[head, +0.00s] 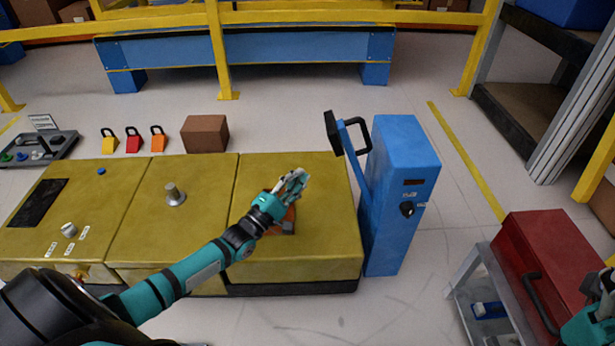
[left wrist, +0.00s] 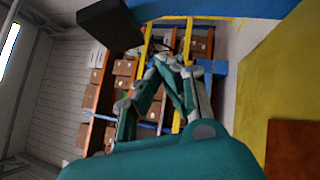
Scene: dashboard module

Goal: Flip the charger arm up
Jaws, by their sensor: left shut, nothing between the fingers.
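The blue charger post (head: 402,190) stands upright at the right end of the yellow vehicle. Its blue charger arm (head: 352,160) slants up and to the left from the post's side. The arm ends in a black head (head: 333,132), and a black loop handle (head: 365,135) is beside it. My left gripper (head: 298,180) is over the yellow deck, left of and lower than the black head, apart from the arm. Its fingers (left wrist: 180,68) are together and empty in the left wrist view, where a black block (left wrist: 112,22), probably the head, shows at the top.
The yellow vehicle (head: 185,245) lies under my left arm, with an orange-brown patch (head: 288,224) partly hidden by my wrist. A cardboard box (head: 205,133) and padlocks stand behind it. A red toolbox (head: 548,260) on a cart is at the right. Floor separates post and cart.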

